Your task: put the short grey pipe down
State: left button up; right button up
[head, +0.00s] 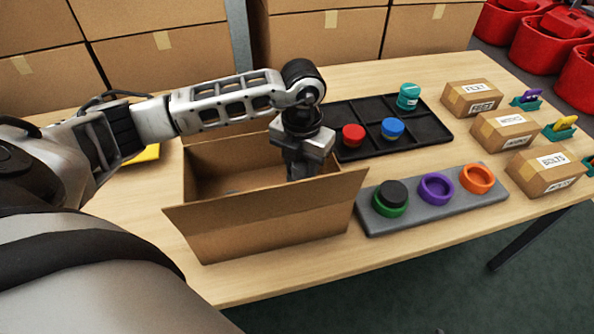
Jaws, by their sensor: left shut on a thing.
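My left gripper (303,170) points down into the right part of an open cardboard box (265,232) on the wooden table. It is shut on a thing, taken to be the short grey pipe. The pipe itself cannot be made out; the gripper body and the box's front flap hide the fingertips and what lies below them. Whether it touches the box floor cannot be told. My right gripper is not in view.
Right of the box are a black divided tray (440,136) with red, blue and teal things, and a grey block (430,213) with green, purple and orange rings. Small labelled boxes (545,172) stand further right. Large cartons (160,62) stand behind the table.

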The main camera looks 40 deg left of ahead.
aim_at(301, 163)
pick_arm(q)
jog(key=shift+f, duration=2)
jog(key=shift+f, duration=0.15)
jog(key=o, duration=1.1)
notch_tip(301, 163, up, 12)
jog(key=shift+r, duration=0.2)
